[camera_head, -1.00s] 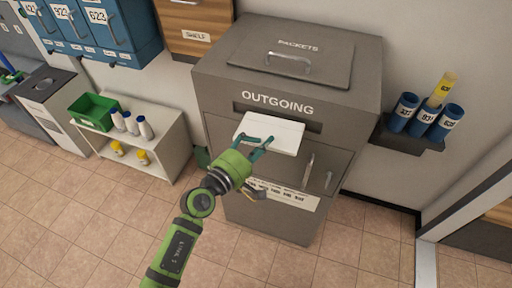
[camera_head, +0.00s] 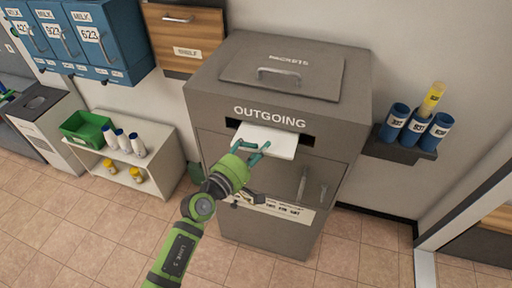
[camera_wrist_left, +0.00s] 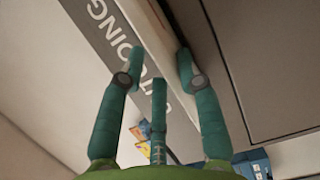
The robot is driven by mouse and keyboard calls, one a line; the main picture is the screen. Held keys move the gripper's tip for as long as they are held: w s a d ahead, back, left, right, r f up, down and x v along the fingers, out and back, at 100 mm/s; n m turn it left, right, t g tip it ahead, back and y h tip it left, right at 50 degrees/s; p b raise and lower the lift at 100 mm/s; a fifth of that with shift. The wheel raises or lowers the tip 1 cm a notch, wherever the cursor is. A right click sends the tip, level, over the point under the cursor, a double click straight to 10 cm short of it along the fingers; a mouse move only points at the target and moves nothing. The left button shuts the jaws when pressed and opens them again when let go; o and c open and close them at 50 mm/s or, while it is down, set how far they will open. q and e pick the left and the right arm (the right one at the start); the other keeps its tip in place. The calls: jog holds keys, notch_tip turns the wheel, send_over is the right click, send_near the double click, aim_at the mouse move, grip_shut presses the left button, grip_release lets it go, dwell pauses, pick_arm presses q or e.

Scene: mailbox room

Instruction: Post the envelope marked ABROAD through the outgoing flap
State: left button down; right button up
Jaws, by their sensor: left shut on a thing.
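A plain white envelope (camera_head: 275,142) is held flat in my left gripper (camera_head: 253,148), whose fingers are shut on its near edge. No ABROAD marking is readable on the face that shows. The envelope's far edge is at the dark outgoing slot (camera_head: 307,140) in the grey box, under the OUTGOING lettering. Slot shows on both sides of the envelope; how far it reaches in is hard to tell. In the left wrist view my gripper's fingers (camera_wrist_left: 161,66) are close to the box front, with the lettering upside down. My right gripper is not in view.
The grey box (camera_head: 270,190) has a PACKETS lid (camera_head: 285,70) on top. A shelf with blue tubes (camera_head: 415,130) is at right. A low white shelf (camera_head: 160,160) with a green crate (camera_head: 85,130) and bottles stands at left. Blue milk lockers (camera_head: 85,45) hang upper left.

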aim_at(260, 141)
pick_arm(q)
jog(key=shift+w+r, duration=0.1)
jog(key=shift+w, duration=0.05)
jog(key=shift+w+d+b, duration=0.25)
jog(key=shift+w, duration=0.5)
jog(key=shift+w+d+b, duration=0.25)
jog(key=shift+w, duration=0.45)
jog(key=shift+w+d+b, duration=0.25)
jog(key=shift+w, duration=0.5)
jog(key=c, duration=0.6)
grip_release()
jog(key=shift+s, duration=0.1)
jog(key=shift+s+a+p, duration=0.3)
jog(key=shift+s+p, duration=0.25)
jog(key=shift+s, duration=0.2)
jog(key=shift+s+a+p, duration=0.2)
jog(key=shift+s+p, duration=0.1)
jog(key=shift+s, duration=0.4)
jog(key=shift+s+a+p, duration=0.2)
jog(key=shift+s+p, duration=0.05)
jog(key=shift+s, duration=0.4)
jog(key=shift+s+a+p, duration=0.25)
jog(key=shift+s, duration=0.5)
jog(key=shift+s+a+p, duration=0.2)
jog(key=shift+s, duration=0.5)
jog(key=shift+s+a+p, duration=0.25)
jog(key=shift+s, duration=0.5)
